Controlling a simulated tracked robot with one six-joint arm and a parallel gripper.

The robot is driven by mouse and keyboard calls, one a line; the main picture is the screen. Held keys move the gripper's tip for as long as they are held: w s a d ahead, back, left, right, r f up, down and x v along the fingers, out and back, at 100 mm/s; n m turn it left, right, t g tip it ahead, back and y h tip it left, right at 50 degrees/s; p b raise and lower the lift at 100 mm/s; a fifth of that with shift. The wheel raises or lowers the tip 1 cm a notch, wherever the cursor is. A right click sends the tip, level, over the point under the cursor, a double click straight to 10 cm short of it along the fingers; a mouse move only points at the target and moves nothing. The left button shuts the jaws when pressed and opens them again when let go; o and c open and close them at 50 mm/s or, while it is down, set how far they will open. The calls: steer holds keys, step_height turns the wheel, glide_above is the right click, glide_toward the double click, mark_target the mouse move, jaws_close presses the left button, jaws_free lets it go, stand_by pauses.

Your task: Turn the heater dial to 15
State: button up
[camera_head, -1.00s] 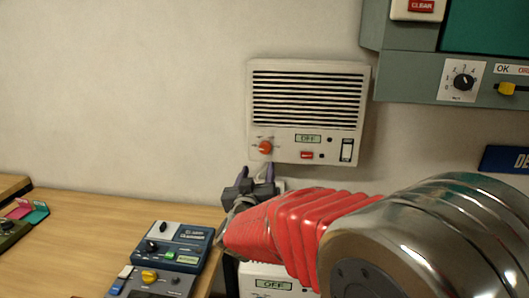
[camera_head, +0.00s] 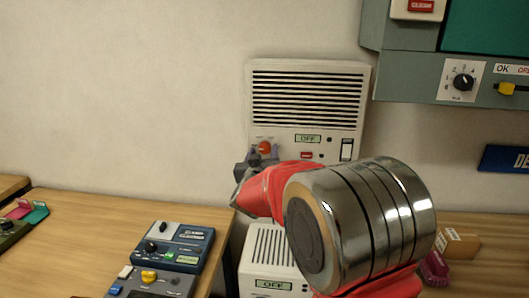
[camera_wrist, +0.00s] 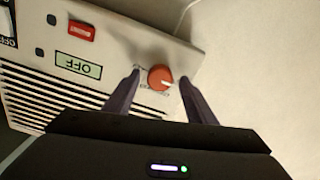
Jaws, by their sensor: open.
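The white wall heater (camera_head: 307,100) has a black-slatted grille, a display reading OFF, a red button and a white rocker switch. Its orange-red dial (camera_head: 264,147) is at the lower left of its face and partly hidden by my gripper (camera_head: 262,150) in the head view. In the wrist view the dial (camera_wrist: 160,78) stands between the two purple fingers of my gripper (camera_wrist: 159,75), with a visible gap on each side. A pale pointer mark shows on the dial. The numbers around it are too small to read. My gripper is open and holds nothing.
A second white unit (camera_head: 268,255) with an OFF display stands below the heater. A blue device (camera_head: 172,246) sits on the wooden table (camera_head: 90,235). A grey panel (camera_head: 415,78) with a black dial hangs at the upper right.

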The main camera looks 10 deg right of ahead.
steer(key=shift+w+d, duration=0.1)
steer(key=shift+w, duration=0.3)
steer(key=c, duration=1)
steer(key=shift+d, duration=0.2)
steer(key=shift+c, duration=0.2)
steer(key=shift+a, duration=0.1)
